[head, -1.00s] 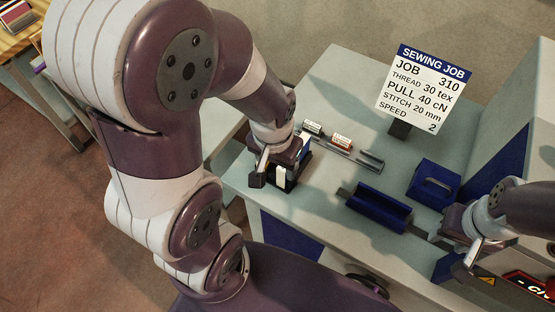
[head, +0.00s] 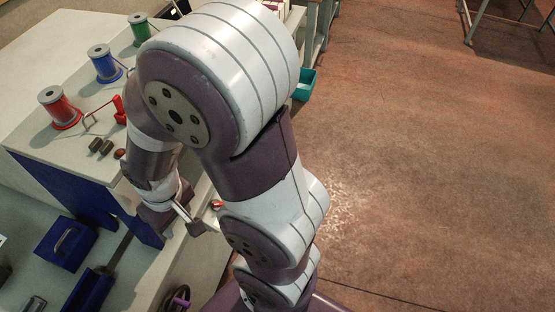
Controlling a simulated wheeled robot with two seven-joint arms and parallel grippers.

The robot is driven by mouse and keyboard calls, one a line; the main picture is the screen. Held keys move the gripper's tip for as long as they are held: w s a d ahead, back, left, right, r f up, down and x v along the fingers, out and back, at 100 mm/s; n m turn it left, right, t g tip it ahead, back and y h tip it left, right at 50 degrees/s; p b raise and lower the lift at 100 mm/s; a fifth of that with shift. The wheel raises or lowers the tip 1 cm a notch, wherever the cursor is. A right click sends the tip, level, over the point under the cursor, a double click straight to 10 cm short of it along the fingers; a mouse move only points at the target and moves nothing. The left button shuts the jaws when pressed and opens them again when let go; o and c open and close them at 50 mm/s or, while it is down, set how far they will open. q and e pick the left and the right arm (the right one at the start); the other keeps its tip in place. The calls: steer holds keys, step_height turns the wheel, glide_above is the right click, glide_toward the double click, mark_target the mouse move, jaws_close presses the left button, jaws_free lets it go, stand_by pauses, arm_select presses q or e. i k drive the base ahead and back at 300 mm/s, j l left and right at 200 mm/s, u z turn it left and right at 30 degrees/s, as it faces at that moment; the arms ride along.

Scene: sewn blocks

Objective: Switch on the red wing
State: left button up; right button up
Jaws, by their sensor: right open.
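My right gripper (head: 190,222) is open at the front edge of the blue and white sewing machine, with one pale finger and its dark tip showing. A small red part (head: 216,205) shows just right of the finger; I cannot tell whether they touch. A red upright piece (head: 119,110) stands on the machine top, partly behind my right arm. I cannot tell which red part is the wing, or whether it is on. My right arm hides much of the machine's right end. My left gripper is out of view.
Red (head: 60,108), blue (head: 103,64) and green (head: 140,29) spools stand on the machine top. Several small brown pieces (head: 100,147) lie near the red spool. A blue block with a handle (head: 67,243) and a blue trough (head: 90,290) are at lower left. The floor at right is open.

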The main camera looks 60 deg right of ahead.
mark_target(216, 205)
steer(key=z, duration=0.4)
steer(key=k+z, duration=0.1)
steer(key=z, duration=0.65)
steer(key=k+l+z, duration=0.1)
steer(key=z, duration=0.25)
